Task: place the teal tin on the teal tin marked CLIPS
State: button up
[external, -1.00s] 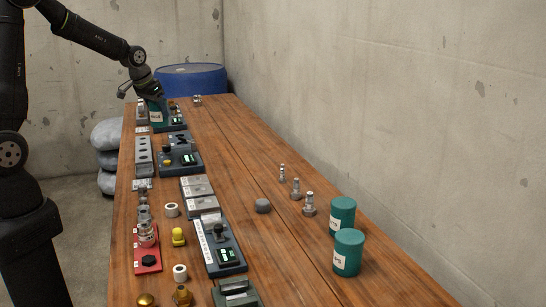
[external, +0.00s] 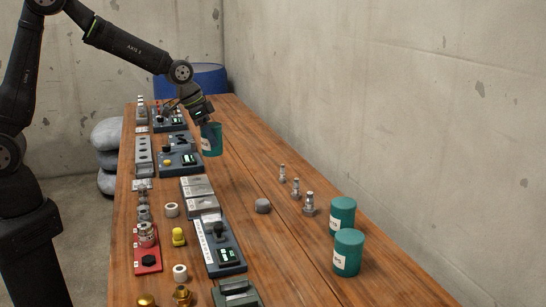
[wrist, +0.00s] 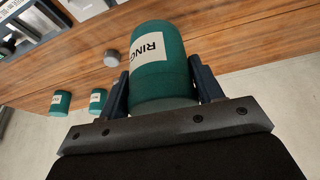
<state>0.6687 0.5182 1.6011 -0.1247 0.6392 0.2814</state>
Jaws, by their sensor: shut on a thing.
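My gripper (external: 205,118) is shut on a teal tin (external: 211,140) and holds it above the table. In the wrist view the held tin (wrist: 160,75) sits between the two fingers, and its white label reads RING, with the rest cut off. Two more teal tins stand upright on the table's right side, apart from the gripper: a nearer one (external: 348,253) and a farther one (external: 342,214). The nearer tin's label is turned partly away and seems to end in PS; the farther one's label is too small to read. Both also show small in the wrist view.
A grey knob-like piece (external: 263,206) and several metal fittings (external: 309,204) stand between the held tin and the standing tins. Devices, a red plate (external: 148,262) and small parts line the table's left side. A concrete wall (external: 400,120) rises on the right.

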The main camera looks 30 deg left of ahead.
notch_tip(320, 180, down, 2)
jog(key=shift+w+a, duration=0.1)
jog(key=shift+w+a+f, duration=0.95)
jog(key=shift+w+f, duration=0.7)
jog(key=shift+f, duration=0.15)
jog(key=shift+w+a+f, duration=1)
jog(key=shift+w+f, duration=0.65)
jog(key=shift+f, duration=0.2)
jog(key=shift+w+a+f, duration=0.95)
jog(key=shift+w+f, duration=0.7)
jog(key=shift+f, duration=0.15)
jog(key=shift+f, duration=0.2)
jog(key=o, duration=1.1)
jog(key=shift+r, duration=0.1)
jog(key=v, duration=1.1)
jog(key=shift+r, duration=0.1)
jog(key=shift+o, duration=0.6)
jog(key=shift+s+a+r, duration=0.15)
jog(key=shift+r, duration=0.3)
